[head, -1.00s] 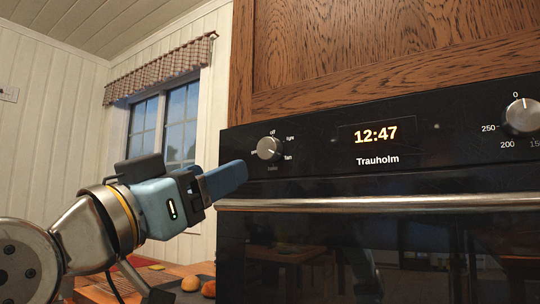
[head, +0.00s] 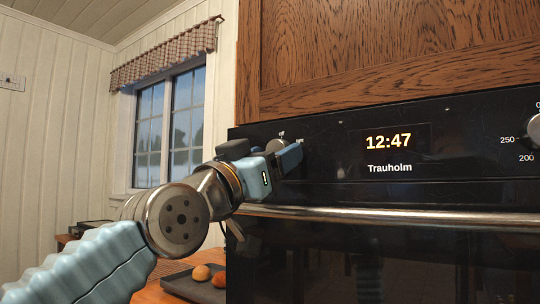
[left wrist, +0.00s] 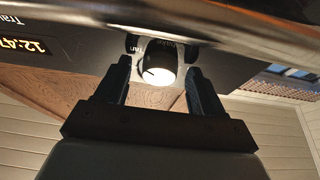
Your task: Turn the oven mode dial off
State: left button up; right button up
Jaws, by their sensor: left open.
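The oven mode dial (head: 277,146) is a round silver knob on the left of the black oven panel. In the head view my left gripper (head: 291,158) is in front of it and hides much of it and its labels. In the left wrist view the dial (left wrist: 157,66) shows upside down between the two fingers of my left gripper (left wrist: 162,78). The fingers are open, one on each side, with a visible gap to the knob. I cannot tell where the dial's pointer is set. My right gripper is not in view.
The oven's display (head: 389,141) reads 12:47. The temperature dial (head: 534,130) is at the right edge. A metal handle bar (head: 400,217) runs below the panel, close under my left gripper. A dark tray (head: 190,284) with two round buns stands on a wooden surface at the lower left.

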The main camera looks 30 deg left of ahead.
pick_arm(q)
jog(key=c, duration=1)
jog(key=shift+c, duration=0.2)
jog(key=shift+n, duration=0.3)
jog(key=n+g+y, duration=0.1)
jog(key=n+y, duration=0.1)
jog(key=n, duration=0.3)
jog(key=n+g+y, duration=0.1)
jog(key=n+y, duration=0.1)
jog(key=n, duration=0.3)
jog(key=d+n+g+y, duration=0.1)
jog(key=n+y, duration=0.1)
jog(key=n, duration=0.3)
jog(key=shift+r+n+y, duration=0.25)
jog(key=shift+n+y, duration=0.05)
jog(key=shift+y, duration=0.1)
jog(key=n+g, duration=0.1)
jog(key=n, duration=0.3)
jog(key=n+g, duration=0.1)
jog(key=n, duration=0.1)
jog(key=shift+r+g, duration=0.3)
jog(key=n+g, duration=0.1)
jog(key=n, duration=0.4)
jog(key=shift+r+g+h, duration=0.2)
jog(key=shift+g+h, duration=0.2)
